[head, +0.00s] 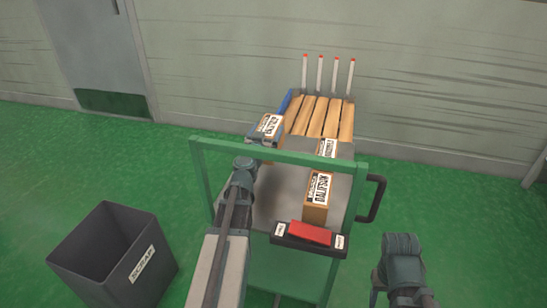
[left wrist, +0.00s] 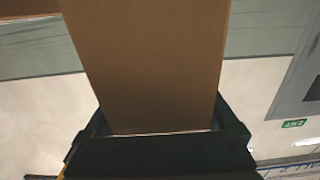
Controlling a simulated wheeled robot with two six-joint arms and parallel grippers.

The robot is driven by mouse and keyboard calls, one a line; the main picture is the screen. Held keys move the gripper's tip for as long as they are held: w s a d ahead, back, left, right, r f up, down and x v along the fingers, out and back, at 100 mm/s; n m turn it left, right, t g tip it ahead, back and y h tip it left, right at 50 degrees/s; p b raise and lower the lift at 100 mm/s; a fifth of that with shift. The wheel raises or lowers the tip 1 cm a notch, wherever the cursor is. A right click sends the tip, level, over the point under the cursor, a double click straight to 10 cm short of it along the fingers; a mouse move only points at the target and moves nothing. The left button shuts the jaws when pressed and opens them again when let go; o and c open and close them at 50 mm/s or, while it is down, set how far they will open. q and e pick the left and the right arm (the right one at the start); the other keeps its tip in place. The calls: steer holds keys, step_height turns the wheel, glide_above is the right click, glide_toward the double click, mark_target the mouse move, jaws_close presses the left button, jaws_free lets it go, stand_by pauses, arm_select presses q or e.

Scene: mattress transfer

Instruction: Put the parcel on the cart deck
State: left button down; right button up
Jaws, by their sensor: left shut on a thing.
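My left gripper (head: 262,136) is shut on a brown parcel (head: 270,122) with a white label, at the far left of the cart. In the left wrist view the parcel (left wrist: 150,60) fills the space between the dark fingers. The cart has a grey deck (head: 275,195) and a green frame (head: 280,156). The parcel shows over the deck's far left corner; I cannot tell if it touches anything below. My right gripper (head: 402,246) is low at the right, apart from the cart; its fingers do not show clearly.
Two labelled boxes stand on the deck's right side, one nearer (head: 317,212) and one farther (head: 328,147). Wooden slats (head: 322,115) with several red-tipped posts lie behind. A black holder with a red item (head: 310,232) sits at the front. A scrap bin (head: 110,255) stands left.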

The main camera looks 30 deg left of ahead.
arm_select(q)
steer(key=shift+f+b, duration=3.3)
steer(key=shift+f, duration=0.6)
arm_select(e)
step_height(320, 180, down, 8)
steer(key=shift+r, duration=0.15)
arm_select(q)
steer(key=shift+f, duration=0.15)
jaws_free()
